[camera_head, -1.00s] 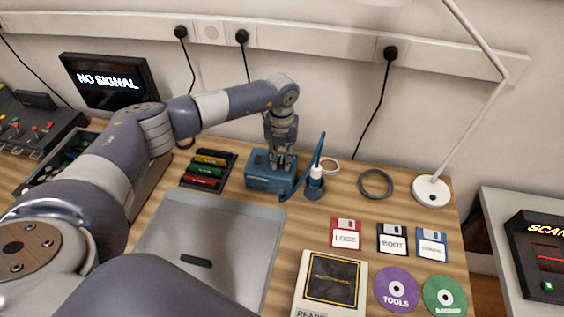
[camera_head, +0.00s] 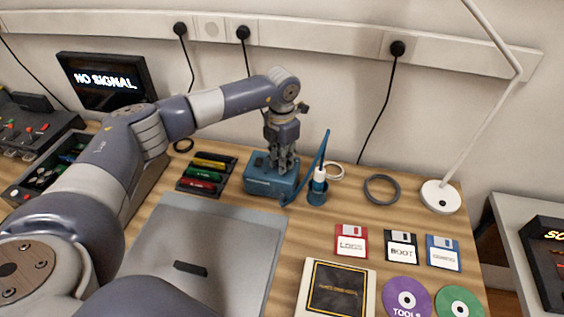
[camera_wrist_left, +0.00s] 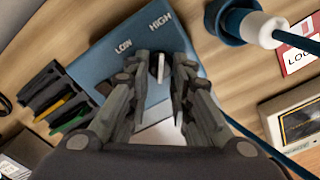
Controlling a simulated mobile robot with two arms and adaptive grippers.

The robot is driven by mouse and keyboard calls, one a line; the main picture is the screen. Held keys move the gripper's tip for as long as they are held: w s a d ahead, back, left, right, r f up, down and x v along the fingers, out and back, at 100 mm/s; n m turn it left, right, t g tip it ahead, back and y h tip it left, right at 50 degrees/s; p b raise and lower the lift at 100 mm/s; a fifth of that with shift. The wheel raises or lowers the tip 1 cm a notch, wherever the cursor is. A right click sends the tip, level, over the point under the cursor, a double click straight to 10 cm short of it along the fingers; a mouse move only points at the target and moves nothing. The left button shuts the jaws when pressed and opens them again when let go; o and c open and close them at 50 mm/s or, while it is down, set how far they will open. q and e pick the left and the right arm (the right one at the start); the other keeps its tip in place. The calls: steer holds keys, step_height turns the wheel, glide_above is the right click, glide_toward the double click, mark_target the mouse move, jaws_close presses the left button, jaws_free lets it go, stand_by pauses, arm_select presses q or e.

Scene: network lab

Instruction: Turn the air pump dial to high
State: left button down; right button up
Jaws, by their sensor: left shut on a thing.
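The air pump is a blue box (camera_head: 262,184) on the wooden bench in the head view. It also shows in the left wrist view (camera_wrist_left: 110,60), where its top reads LOW and HIGH. My left gripper (camera_head: 283,168) points down onto the top of the pump. In the wrist view its fingers (camera_wrist_left: 160,84) are closed around a thin pale piece, the dial (camera_wrist_left: 160,66), which stands near the HIGH side. The fingers hide most of the dial, so its exact setting is hard to tell. My right gripper is not in view.
A blue holder (camera_head: 317,195) with a white-and-blue tool stands close to the pump's right side, with a blue hose between. A grey mat (camera_head: 215,235) lies in front. A lamp base (camera_head: 440,197) stands at right.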

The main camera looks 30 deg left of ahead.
arm_select(q)
steer(key=shift+r, duration=0.1)
stand_by(0.4)
steer(key=c, duration=1.5)
jaws_free()
step_height(320, 180, up, 12)
